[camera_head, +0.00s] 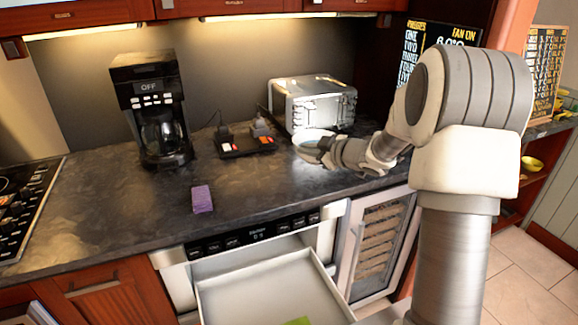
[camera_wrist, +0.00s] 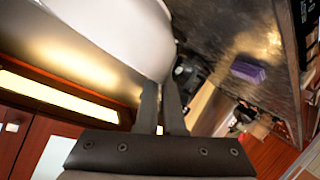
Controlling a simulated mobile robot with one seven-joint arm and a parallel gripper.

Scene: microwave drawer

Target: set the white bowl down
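The white bowl (camera_head: 306,136) is over the counter, in front of the silver toaster oven, partly hidden by my gripper. In the wrist view the white bowl (camera_wrist: 115,28) fills the upper left, and its edge comes down to my fingertips. My gripper (camera_head: 314,148) reaches in from the right in the head view. In the wrist view my gripper (camera_wrist: 163,88) has its two fingers close together with a thin gap, and it looks shut on the bowl's rim. I cannot tell whether the bowl's underside touches the counter.
The silver toaster oven (camera_head: 314,103) stands close behind the bowl. A black tray (camera_head: 245,146) with small items and a coffee maker (camera_head: 152,110) stand to the left. A purple block (camera_head: 202,199) lies near the front of the dark counter (camera_head: 110,205). The microwave drawer (camera_head: 265,285) below is open.

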